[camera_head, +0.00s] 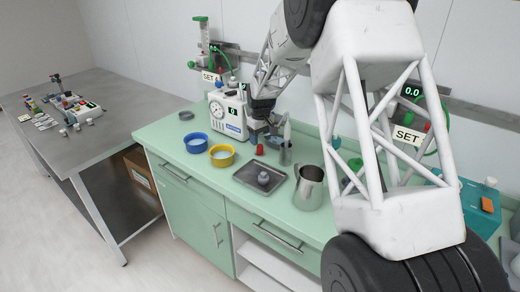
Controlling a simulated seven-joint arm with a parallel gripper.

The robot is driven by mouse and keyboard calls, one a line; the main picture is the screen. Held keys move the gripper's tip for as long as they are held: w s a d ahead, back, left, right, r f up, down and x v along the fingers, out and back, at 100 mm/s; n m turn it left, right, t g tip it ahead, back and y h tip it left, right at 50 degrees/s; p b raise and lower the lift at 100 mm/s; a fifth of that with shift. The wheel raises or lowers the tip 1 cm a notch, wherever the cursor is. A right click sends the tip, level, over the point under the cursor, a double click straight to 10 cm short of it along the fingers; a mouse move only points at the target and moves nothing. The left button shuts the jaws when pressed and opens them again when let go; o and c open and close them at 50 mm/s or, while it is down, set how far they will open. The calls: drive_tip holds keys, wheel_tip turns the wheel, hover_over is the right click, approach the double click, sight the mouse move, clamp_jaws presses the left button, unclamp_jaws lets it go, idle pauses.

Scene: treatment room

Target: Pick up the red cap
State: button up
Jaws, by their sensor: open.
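A small red cap (260,150) stands on the green counter (312,225), behind the grey tray (240,176) and right of the yellow bowl. My gripper (263,135) points down close above and behind the cap, in front of the white device. Its fingers are small and partly dark in this view. It is open, with nothing seen held in it. I cannot tell whether the fingers reach around the cap.
The tray holds a grey weight-like object (263,179). A blue bowl (196,143) and a yellow bowl (222,155) are to the left. A metal pitcher (309,188) and a small metal cup (286,154) stand to the right. A white dial device (227,113) is behind.

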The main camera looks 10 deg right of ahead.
sight(260, 145)
drive_tip(key=shift+a+f, duration=0.15)
drive_tip(key=shift+f, duration=2.4)
drive_tip(key=shift+c, duration=0.4)
drive_tip(key=c, duration=0.9)
drive_tip(key=shift+r, duration=5.05)
drive_tip(key=w+d+r, duration=0.1)
drive_tip(key=d+r, duration=0.2)
drive_tip(key=w+d+r, duration=0.1)
drive_tip(key=d+r, duration=0.2)
drive_tip(key=d, duration=0.1)
drive_tip(key=w+d+r, duration=0.1)
drive_tip(key=d+r, duration=0.2)
drive_tip(key=shift+w+d+r, duration=0.1)
drive_tip(key=shift+w+d, duration=0.1)
drive_tip(key=shift+w, duration=0.05)
